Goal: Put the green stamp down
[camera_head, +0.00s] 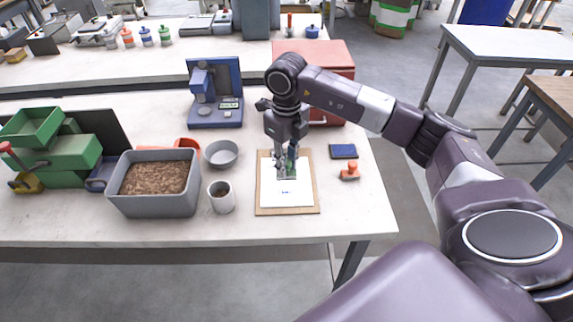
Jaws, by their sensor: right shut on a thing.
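My right gripper (287,168) points down over the clipboard (262,190) on the workbench and is shut on the green stamp (291,154). Only a little green shows between the fingers; the rest of the stamp is hidden by them. The gripper is over the upper part of the white paper (285,197), which bears a small dark mark below the fingers. I cannot tell whether the stamp touches the paper. An orange stamp (350,170) stands right of the clipboard, in front of a dark blue ink pad (343,151). My left gripper is not in view.
A grey bin of brown pellets (152,207), a cup (221,198) and a grey bowl (222,153) stand left of the clipboard. A blue scale (214,95) and a red box (325,62) are behind. Bench's front right is clear.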

